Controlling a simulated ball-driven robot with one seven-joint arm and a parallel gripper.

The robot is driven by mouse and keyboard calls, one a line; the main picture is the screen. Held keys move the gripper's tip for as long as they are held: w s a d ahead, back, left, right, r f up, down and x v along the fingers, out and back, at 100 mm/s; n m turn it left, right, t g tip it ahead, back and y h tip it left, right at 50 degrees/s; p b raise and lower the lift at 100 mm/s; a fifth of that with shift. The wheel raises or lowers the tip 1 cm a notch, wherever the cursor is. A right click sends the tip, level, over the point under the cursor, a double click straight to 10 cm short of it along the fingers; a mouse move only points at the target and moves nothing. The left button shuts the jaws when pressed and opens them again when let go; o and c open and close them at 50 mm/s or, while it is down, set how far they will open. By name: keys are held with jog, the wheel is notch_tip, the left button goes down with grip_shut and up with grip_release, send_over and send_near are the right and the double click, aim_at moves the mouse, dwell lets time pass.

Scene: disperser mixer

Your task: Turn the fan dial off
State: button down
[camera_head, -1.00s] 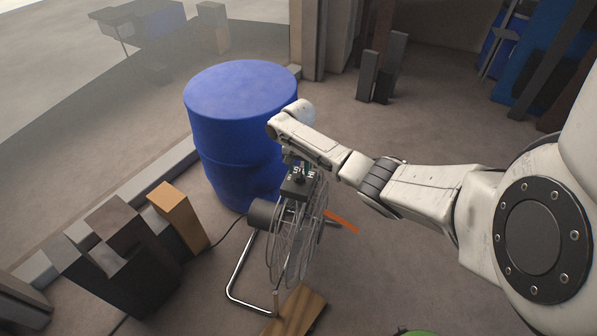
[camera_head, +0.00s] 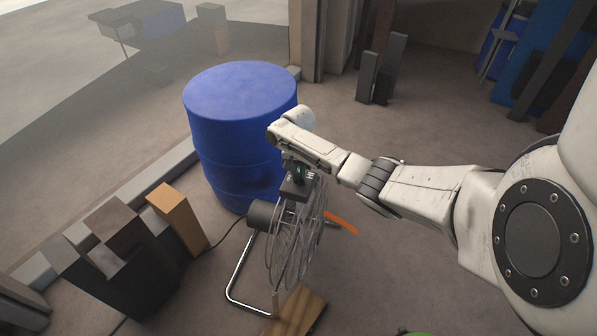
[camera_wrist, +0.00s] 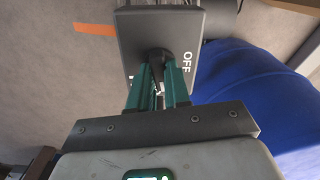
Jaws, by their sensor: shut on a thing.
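The fan (camera_head: 297,240) stands on the floor on a bent metal tube stand, its wire cage facing right. The fan dial is a black knob on a dark square control box (camera_head: 294,190) on top of the fan. In the wrist view the knob (camera_wrist: 157,60) sits on the dark plate, with the white word OFF just right of it. Another label is mostly hidden behind the fingers. My gripper (camera_wrist: 156,72) has teal fingers shut on the knob. In the head view my gripper (camera_head: 298,170) points down onto the box, and my wrist partly covers it.
A blue drum (camera_head: 240,125) stands close behind and left of the fan. Dark and orange blocks (camera_head: 178,215) stand at the left. A wooden board (camera_head: 297,312) lies below the fan.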

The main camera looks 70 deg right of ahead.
aim_at(298, 174)
jog(key=shift+n, duration=0.3)
jog(key=n+p, duration=0.1)
jog(key=n, duration=0.1)
jog(key=shift+a+n+p, duration=0.1)
jog(key=shift+n+p, duration=0.2)
jog(key=shift+p, duration=0.05)
jog(key=n, duration=0.8)
jog(key=shift+n, duration=2.4)
jog(key=c, duration=1.1)
grip_release()
notch_tip(298, 174, up, 11)
jog(key=shift+f+p, duration=0.1)
jog(key=shift+p, duration=0.65)
